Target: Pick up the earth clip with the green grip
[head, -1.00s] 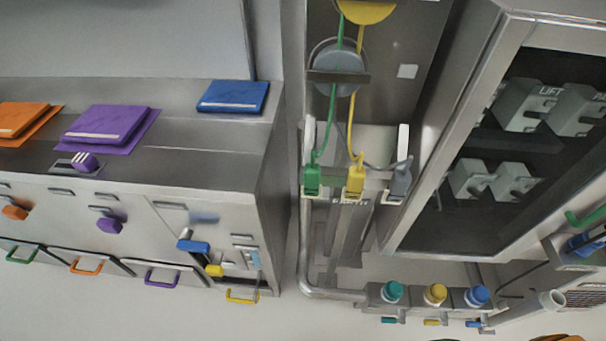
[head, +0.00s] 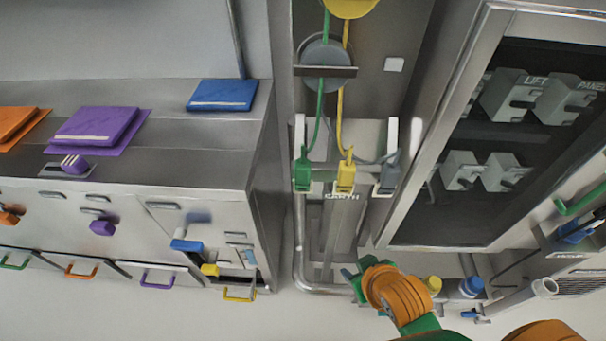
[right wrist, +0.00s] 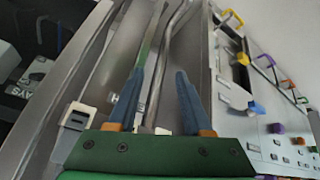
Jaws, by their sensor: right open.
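The earth clip with the green grip (head: 302,174) hangs at the left of a row of clips above the EARTH label, with a green cord running up from it. A clip with a yellow grip (head: 346,176) and one with a grey grip (head: 389,178) hang to its right. My right gripper (head: 350,272) is below and right of the green clip, well apart from it. In the right wrist view its two blue fingers (right wrist: 160,75) are spread with nothing between them. I cannot make out the green clip in that view. My left gripper is not in view.
A cord reel (head: 325,52) is above the clips. A framed panel cabinet (head: 440,140) stands close on the right, and a drawer cabinet (head: 262,150) on the left. Yellow (head: 433,284) and blue (head: 471,287) capped fittings are beside my right arm, low down.

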